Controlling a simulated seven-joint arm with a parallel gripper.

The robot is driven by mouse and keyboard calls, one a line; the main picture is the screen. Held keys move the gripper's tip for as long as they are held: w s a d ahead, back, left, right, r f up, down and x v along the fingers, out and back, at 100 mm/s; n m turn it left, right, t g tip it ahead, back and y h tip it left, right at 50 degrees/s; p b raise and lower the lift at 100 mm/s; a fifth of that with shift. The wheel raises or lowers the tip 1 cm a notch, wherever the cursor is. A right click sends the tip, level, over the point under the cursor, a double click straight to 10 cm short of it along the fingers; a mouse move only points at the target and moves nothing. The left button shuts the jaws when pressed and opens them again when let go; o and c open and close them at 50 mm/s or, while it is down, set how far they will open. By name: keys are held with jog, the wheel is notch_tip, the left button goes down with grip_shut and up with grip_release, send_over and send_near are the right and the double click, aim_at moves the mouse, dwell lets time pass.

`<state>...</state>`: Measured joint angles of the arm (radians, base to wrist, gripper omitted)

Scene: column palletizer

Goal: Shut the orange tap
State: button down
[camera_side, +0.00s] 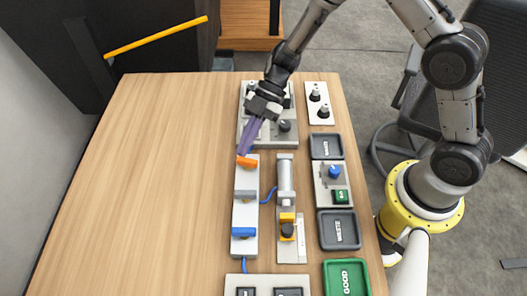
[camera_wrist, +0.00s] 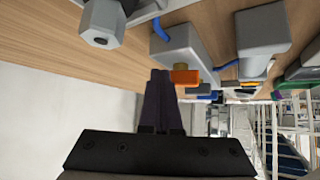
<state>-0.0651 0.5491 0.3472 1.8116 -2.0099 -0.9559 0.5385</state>
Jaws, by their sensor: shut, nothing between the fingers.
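The orange tap (camera_side: 247,162) sits at the far end of a pale manifold block (camera_side: 244,213). Its handle lies across the block, slightly slanted. In the wrist view the orange handle (camera_wrist: 188,77) shows with a brass-coloured stem above it. My gripper (camera_side: 243,152) has purple fingers pressed together with nothing between them. The fingertips are right by the left end of the orange handle in the side view. In the wrist view the fingertips (camera_wrist: 160,74) are just left of the handle; I cannot tell whether they touch it.
A grey tap (camera_side: 245,195) and a blue tap (camera_side: 243,232) share the block. A cylinder unit (camera_side: 286,180) stands close on its right. A plate with knobs (camera_side: 285,125) lies behind. Dark trays (camera_side: 338,229) and a green tray (camera_side: 346,278) line the right edge. The table's left side is clear.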

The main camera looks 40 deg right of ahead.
jog(key=shift+s+a+f, duration=0.1)
jog(key=shift+s+a, duration=0.15)
jog(key=shift+s, duration=0.25)
jog(key=shift+s+a, duration=0.2)
jog(key=shift+s, duration=0.3)
jog(key=w+d, duration=0.1)
jog(key=w, duration=0.1)
jog(key=w+d, duration=0.2)
jog(key=shift+d, duration=0.15)
jog(key=w+d+r, duration=0.5)
jog(key=r, duration=0.2)
jog(key=shift+w+d, duration=0.15)
jog(key=shift+w, duration=0.2)
